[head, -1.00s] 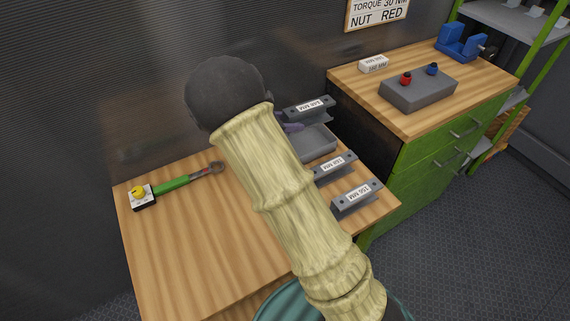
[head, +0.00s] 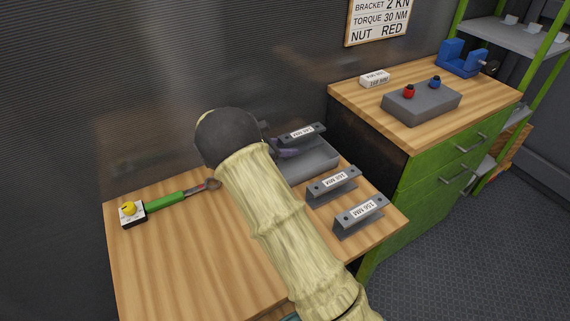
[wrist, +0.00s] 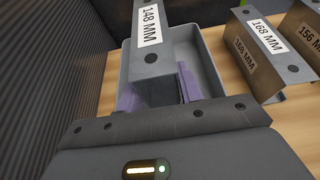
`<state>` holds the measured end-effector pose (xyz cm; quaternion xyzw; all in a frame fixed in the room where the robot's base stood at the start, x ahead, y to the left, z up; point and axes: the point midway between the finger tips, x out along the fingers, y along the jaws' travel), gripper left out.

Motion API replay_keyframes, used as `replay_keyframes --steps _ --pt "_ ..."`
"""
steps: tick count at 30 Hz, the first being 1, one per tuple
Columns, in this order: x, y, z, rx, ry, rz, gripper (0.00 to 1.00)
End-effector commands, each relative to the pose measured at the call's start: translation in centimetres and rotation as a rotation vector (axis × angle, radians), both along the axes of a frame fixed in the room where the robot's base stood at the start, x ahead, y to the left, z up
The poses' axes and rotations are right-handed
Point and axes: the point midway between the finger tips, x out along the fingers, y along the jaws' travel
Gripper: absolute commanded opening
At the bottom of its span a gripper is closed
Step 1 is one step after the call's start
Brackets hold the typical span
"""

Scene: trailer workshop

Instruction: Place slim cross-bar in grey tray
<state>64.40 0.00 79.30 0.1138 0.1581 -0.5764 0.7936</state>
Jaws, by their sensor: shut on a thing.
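My gripper (head: 284,153) has purple fingers, closed on a grey channel-shaped cross-bar (head: 312,138) labelled 148 MM. In the wrist view the fingers (wrist: 157,95) are on both sides of the cross-bar (wrist: 152,62). The grey tray (head: 325,161) is under the held bar, at the table's back right. In the wrist view the bar lies over the tray (wrist: 207,62), and its far end reaches across the tray's far rim. I cannot tell whether the bar touches the tray. My arm hides the tray's left part in the head view.
Two more grey bars stand right of the tray: the 168 MM bar (wrist: 250,60) and the 156 MM bar (head: 360,216). A green-handled wrench (head: 168,201) and a yellow-knobbed box (head: 131,214) are at left. The table's front left is clear. A green cabinet (head: 425,185) stands at right.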

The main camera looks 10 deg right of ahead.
Motion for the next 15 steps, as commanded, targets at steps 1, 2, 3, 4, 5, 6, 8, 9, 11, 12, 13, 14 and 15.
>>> replay_keyframes --steps 1,2,3,4,5,6,8,9,11,12,13,14,15 --pt "0.0 0.0 -1.0 -0.001 0.002 0.0 0.11" --pt "0.0 0.0 -1.3 0.0 0.0 -0.001 0.11" --pt "0.0 0.0 -1.6 0.0 -0.001 0.0 0.11" --pt "0.0 0.0 -1.7 0.0 -0.001 0.0 0.11" --pt "0.0 0.0 -1.8 0.0 -0.001 0.0 0.11" --pt "0.0 0.0 -1.7 0.0 -0.001 0.0 0.11" --pt "0.0 0.0 -1.7 0.0 -0.001 0.001 0.11" --pt "0.0 0.0 -1.7 0.0 -0.001 0.001 0.11" --pt "0.0 0.0 -1.7 0.0 -0.001 0.001 0.11" --pt "0.0 0.0 -1.7 0.0 -0.001 0.0 0.11" --pt "0.0 0.0 -1.8 0.0 -0.001 0.0 0.11" --pt "0.0 0.0 -2.0 0.0 0.0 0.0 0.11" --pt "0.0 0.0 -2.4 0.0 0.001 0.0 0.11"
